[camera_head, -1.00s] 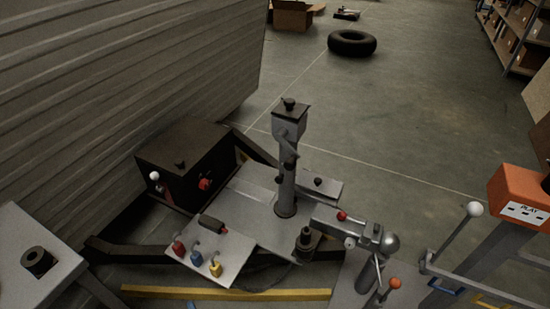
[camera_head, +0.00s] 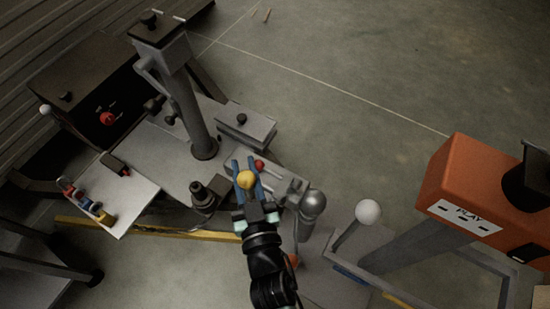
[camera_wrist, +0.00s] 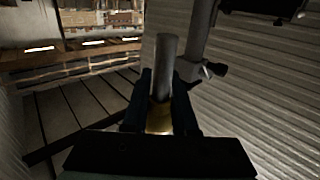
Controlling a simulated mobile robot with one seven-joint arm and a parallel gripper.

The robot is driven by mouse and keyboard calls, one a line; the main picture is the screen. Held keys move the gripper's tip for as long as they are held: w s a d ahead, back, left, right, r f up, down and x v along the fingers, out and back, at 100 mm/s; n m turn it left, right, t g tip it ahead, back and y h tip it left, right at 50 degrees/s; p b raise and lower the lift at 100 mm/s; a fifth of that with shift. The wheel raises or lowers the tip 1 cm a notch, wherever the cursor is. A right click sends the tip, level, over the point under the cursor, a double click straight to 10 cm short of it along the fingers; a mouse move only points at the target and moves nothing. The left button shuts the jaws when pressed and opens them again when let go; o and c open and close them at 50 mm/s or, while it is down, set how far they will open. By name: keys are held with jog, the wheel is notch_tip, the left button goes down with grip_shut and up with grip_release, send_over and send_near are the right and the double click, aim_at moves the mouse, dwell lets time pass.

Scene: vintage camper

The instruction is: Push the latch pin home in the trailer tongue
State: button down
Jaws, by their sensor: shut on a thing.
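My gripper (camera_head: 246,172) is in the middle of the head view, with its blue fingers closed around a pin with a yellow knob (camera_head: 246,180). In the wrist view the held grey pin (camera_wrist: 167,58) sticks out from between the dark fingers, with its yellow part (camera_wrist: 159,119) low between them. The trailer tongue's grey coupler (camera_head: 290,186), with a rounded end and a red knob (camera_head: 260,166), is just beyond and right of the fingers. Whether the pin touches the coupler cannot be told. The hole is not visible.
A grey jack post (camera_head: 183,100) stands left of the gripper. A plate with colored connectors (camera_head: 137,190) and a black box (camera_head: 85,95) lie further left. An orange-topped post (camera_head: 470,185) and a white-knobbed lever (camera_head: 368,212) stand right.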

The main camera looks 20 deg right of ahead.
jog(key=w+d+f+m+h+b, duration=0.2)
jog(key=w+d+f+h+b, duration=0.1)
jog(key=d+f+b, duration=0.6)
jog(key=shift+w+d+f+g, duration=0.2)
jog(key=shift+w+f+g, duration=0.1)
jog(key=shift+w, duration=0.45)
notch_tip(320, 180, down, 6)
jog(key=b, duration=0.6)
jog(key=shift+r, duration=0.1)
dwell(1.0)
jog(key=shift+f+b, duration=0.35)
jog(key=shift+f, duration=0.15)
jog(key=shift+f, duration=0.2)
jog(key=shift+f+b, duration=0.1)
jog(key=shift+b, duration=0.2)
